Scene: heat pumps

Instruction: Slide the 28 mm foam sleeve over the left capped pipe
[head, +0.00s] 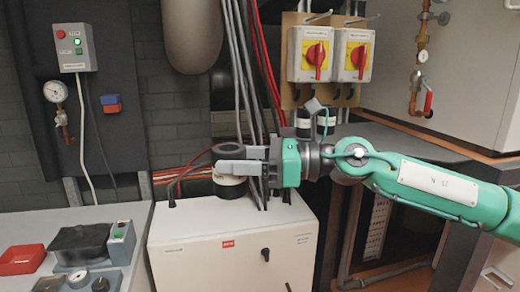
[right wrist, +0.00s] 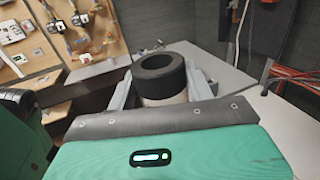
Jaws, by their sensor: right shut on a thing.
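The foam sleeve (head: 228,188) is a short dark tube with a white label band, upright in my right gripper (head: 236,161) in the head view. The gripper's fingers are shut around its side, above the white cabinet. In the right wrist view the sleeve (right wrist: 158,74) shows its dark open ring between the two fingers (right wrist: 160,92), with a pale band below. I cannot make out the left capped pipe for certain in either view. My left gripper is not in view.
A white cabinet (head: 240,250) stands below the sleeve, with grey and red cables (head: 245,70) rising close behind. A red tray (head: 22,259) lies at lower left.

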